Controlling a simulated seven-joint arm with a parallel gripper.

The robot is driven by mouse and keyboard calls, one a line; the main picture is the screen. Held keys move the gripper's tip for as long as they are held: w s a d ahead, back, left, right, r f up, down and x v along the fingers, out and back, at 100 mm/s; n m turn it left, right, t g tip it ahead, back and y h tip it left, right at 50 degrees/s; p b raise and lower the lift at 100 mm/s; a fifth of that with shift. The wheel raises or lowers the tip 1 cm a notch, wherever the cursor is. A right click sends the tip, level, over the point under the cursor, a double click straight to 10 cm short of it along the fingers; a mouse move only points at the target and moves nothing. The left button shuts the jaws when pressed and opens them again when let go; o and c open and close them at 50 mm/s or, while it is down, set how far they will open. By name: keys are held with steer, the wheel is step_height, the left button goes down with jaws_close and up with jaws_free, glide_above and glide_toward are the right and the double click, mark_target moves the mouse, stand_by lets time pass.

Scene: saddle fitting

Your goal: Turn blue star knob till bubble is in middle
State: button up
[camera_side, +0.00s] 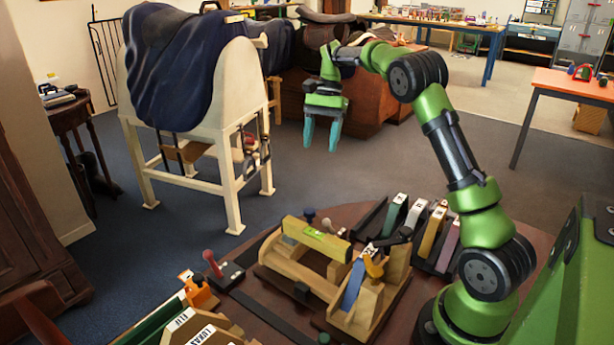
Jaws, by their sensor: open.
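My gripper (321,146) hangs high in the air, its two teal fingers pointing down and apart with nothing between them. It is above and behind the wooden fixture (285,267) on the round table. A yellow-green level bar (316,238) lies across the top of the fixture. A small light vial shows on it, but the bubble is too small to make out. A small dark blue knob (309,214) shows just behind the bar; its star shape cannot be made out. My gripper is well clear of both.
A rack of coloured blocks (432,234) stands right of the fixture. A red-handled tool (212,263) and orange clamp (197,290) are at left, near labelled wooden boxes (199,334). A saddle stand (185,100) with a blue cover is behind. Open floor lies under my gripper.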

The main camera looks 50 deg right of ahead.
stand_by(0.4)
glide_toward(310, 210)
steer(key=x, duration=0.8)
steer(key=shift+a+f, duration=0.15)
steer(key=shift+f, duration=0.15)
stand_by(0.4)
steer(key=c, duration=1)
steer(key=n+g, duration=0.1)
steer(key=n, duration=0.3)
steer(key=shift+w+n+g+h, duration=0.15)
steer(key=shift+n+g+h, duration=0.25)
steer(key=o, duration=1)
